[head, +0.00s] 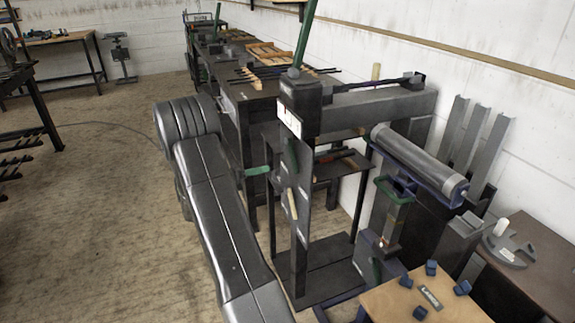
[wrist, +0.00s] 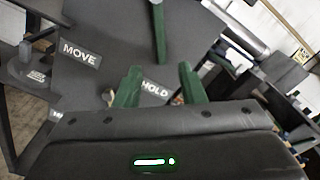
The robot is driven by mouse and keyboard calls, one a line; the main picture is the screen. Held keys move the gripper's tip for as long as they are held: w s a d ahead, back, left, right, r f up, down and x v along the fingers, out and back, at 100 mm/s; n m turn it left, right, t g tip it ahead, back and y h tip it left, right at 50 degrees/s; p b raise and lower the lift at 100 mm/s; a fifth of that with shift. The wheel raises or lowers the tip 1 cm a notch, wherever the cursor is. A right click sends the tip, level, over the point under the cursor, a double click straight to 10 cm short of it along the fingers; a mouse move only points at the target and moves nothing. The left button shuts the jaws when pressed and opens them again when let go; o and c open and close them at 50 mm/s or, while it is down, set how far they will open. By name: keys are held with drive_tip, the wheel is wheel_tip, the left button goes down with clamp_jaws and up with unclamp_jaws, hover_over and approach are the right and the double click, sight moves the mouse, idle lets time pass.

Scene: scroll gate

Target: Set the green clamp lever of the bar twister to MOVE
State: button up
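The dark plate of the bar twister (wrist: 105,60) fills the middle of the wrist view. It carries a MOVE label (wrist: 80,55) at the left and a HOLD label (wrist: 155,91), partly hidden behind my gripper. The green clamp lever (wrist: 158,30) runs down from the top edge, its lower end near the gap between my fingertips. My gripper (wrist: 160,72) has two green fingers, apart, with nothing visibly held; contact with the lever cannot be told. In the head view the bar twister (head: 303,205) stands at the centre, and a green finger of my gripper (head: 256,171) shows left of its plate.
A tall green handle (head: 305,32) rises from the machine's top. A grey roller (head: 420,165) in a blue frame stands to its right. A wooden table (head: 400,300) with several blue blocks is at the lower right. Open floor (head: 100,210) lies to the left.

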sight(292, 163)
drive_tip(key=x, duration=0.9)
drive_tip(key=shift+d, duration=0.2)
clamp_jaws()
